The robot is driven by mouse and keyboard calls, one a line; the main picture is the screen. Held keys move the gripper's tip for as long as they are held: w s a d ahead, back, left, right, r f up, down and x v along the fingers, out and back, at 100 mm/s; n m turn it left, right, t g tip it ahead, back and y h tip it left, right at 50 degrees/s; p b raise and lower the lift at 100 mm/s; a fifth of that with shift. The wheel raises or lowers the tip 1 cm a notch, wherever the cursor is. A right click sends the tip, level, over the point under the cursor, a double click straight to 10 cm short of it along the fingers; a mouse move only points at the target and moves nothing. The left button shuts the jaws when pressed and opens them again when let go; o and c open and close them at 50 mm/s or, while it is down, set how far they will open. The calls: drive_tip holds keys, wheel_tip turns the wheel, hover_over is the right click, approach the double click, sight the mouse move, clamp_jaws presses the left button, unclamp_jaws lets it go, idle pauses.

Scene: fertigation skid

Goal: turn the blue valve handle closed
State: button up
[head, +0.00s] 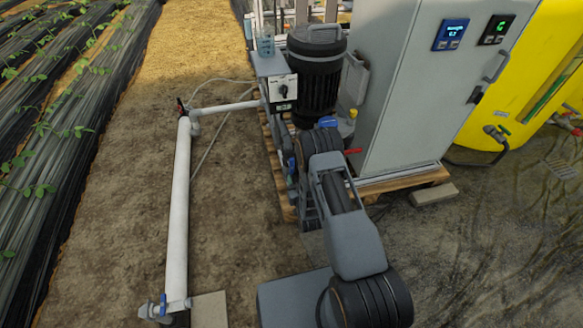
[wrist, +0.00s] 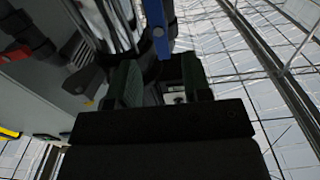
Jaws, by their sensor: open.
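In the wrist view my gripper (wrist: 160,82) shows as two dark green finger pads, spread apart with a gap between them. A blue handle (wrist: 158,28) appears as a narrow upright bar at the top centre. Its lower end lines up with the gap between the fingers; I cannot tell how deep it is or whether it touches them. In the head view my arm hides the gripper. Small blue parts show beside the arm (head: 291,165) and above it (head: 328,122); I cannot tell which is the handle in the wrist view.
A grey cabinet (head: 390,90) and a dark motor (head: 316,75) stand on a wooden pallet (head: 415,183) close to my arm. A red lever (head: 353,151) shows beside the arm. A white pipe (head: 179,215) runs at left, with another blue valve (head: 163,305) at its near end. Bare soil lies between.

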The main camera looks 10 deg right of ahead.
sight(292, 166)
drive_tip(key=w+b, duration=0.1)
drive_tip(key=w, duration=0.6)
drive_tip(key=shift+w+b, duration=0.3)
clamp_jaws()
